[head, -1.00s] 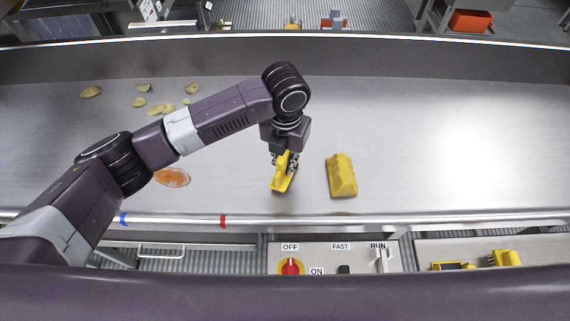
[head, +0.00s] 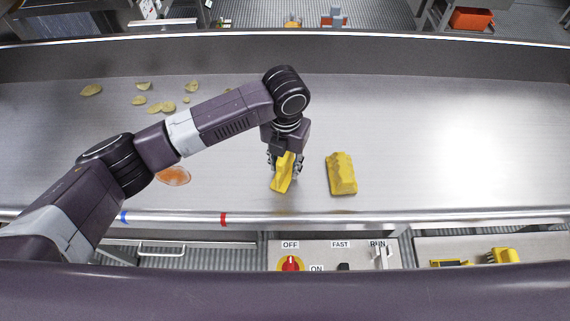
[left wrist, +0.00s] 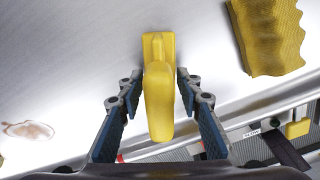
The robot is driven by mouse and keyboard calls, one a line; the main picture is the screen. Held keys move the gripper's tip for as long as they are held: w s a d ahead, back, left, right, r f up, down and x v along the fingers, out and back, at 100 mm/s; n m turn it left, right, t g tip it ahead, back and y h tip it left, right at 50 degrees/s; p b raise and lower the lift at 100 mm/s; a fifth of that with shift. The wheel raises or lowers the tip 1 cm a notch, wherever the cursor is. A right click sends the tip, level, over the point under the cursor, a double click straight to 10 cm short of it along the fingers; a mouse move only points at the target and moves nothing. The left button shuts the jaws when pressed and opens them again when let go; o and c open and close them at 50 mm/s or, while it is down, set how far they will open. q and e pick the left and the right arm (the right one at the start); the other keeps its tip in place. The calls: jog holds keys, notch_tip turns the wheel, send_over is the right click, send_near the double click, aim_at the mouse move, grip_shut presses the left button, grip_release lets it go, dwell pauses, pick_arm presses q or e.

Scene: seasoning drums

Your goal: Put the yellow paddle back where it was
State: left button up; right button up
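The yellow paddle (head: 283,173) is on the steel surface near its front edge, in the middle of the head view. My left gripper (head: 284,162) is directly above it, pointing down, with a finger on each side of the paddle's handle. In the left wrist view, the yellow paddle (left wrist: 159,100) lies between the blue-padded fingers of the left gripper (left wrist: 158,88), with narrow gaps showing on both sides. The fingers look open around it. The paddle's underside contact is hidden. My right gripper is not in view.
An orange wet patch (head: 173,176) and several chips (head: 160,108) are to the left. A front rail (head: 320,217) runs above a switch panel (head: 320,264). The surface's right side is clear.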

pick_arm(q)
notch_tip(320, 180, up, 11)
jog(key=b, duration=0.2)
jog(key=shift+f+b, duration=0.15)
jog(key=shift+b, duration=0.2)
jog(key=shift+r, duration=0.6)
